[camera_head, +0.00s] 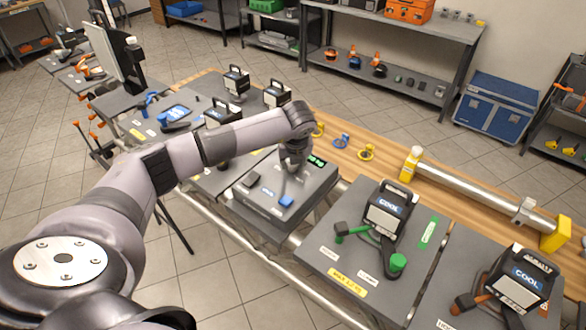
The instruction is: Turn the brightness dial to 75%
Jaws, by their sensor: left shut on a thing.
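A dark grey control box (262,207) stands on the long table in the middle of the view. It has a small green-lit display (317,160), a blue button (287,201) and a dark knob or button (251,179) on top. My left arm reaches in from the left, and its gripper (290,172) points down onto the box's top, between the display and the blue button. It is shut on what appears to be the brightness dial, which the gripper and wrist hide. The dial's setting and the display's digits are too small to read. My right gripper is out of view.
Right of the box, a grey board (325,262) bears a black COOL lamp unit (391,211) and green parts. Another COOL unit (518,281) stands further right. A long metal tube (480,193) with yellow ends lies behind. Blue and yellow rings (341,141) lie on the wood.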

